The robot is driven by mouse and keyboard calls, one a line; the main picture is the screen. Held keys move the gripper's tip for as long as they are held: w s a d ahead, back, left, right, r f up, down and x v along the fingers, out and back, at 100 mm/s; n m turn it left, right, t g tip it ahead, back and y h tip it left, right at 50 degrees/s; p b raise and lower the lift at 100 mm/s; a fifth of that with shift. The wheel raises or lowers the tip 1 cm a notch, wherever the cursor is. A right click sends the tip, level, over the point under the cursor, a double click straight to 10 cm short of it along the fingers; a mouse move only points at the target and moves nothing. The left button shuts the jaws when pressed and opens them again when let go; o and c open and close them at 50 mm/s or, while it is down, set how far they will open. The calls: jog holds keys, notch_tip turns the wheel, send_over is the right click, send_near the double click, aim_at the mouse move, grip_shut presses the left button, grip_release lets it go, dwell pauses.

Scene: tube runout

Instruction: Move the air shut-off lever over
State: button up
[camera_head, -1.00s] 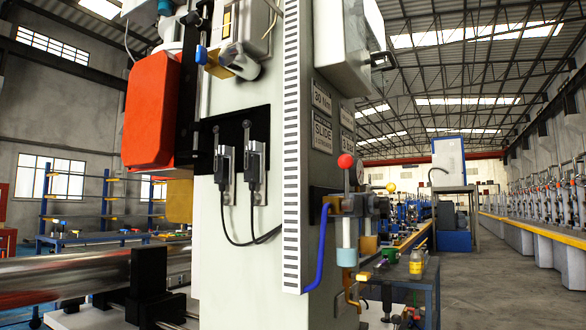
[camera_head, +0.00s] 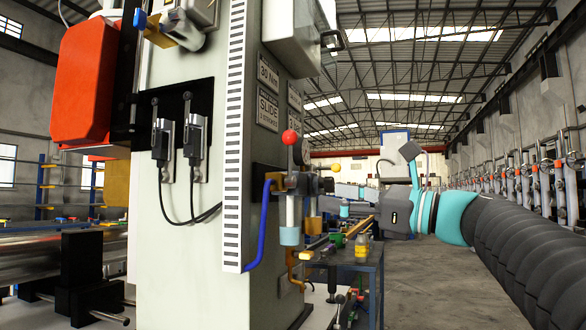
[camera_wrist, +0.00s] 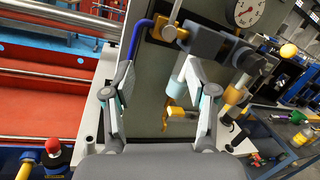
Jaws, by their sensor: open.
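On the right side of the machine column is an air unit (camera_head: 298,183) with a blue hose (camera_head: 262,225). A red-ball lever (camera_head: 290,137) stands upright on top of it, and a yellow ball (camera_head: 335,168) sticks out to its right. I cannot tell for certain which is the air shut-off lever. In the wrist view the yellow ball (camera_wrist: 288,50) is right of my gripper (camera_wrist: 160,84). The red ball of the air unit does not show there. My gripper is open and empty, its fingers apart in front of the column, with the unit's pale bowl beyond the right finger.
A pressure gauge (camera_wrist: 243,12) sits at the top of the wrist view. A bench (camera_head: 350,262) with a yellow bottle (camera_head: 362,246) stands behind the air unit. A red knob (camera_wrist: 52,146) is at lower left. Open floor lies on the right.

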aim_at(290, 144)
notch_tip(290, 144, up, 6)
jog(key=d+m+y, duration=0.1)
jog(key=d+y, duration=0.2)
jog(key=p+x, duration=0.2)
jog(key=x, duration=1.2)
grip_shut()
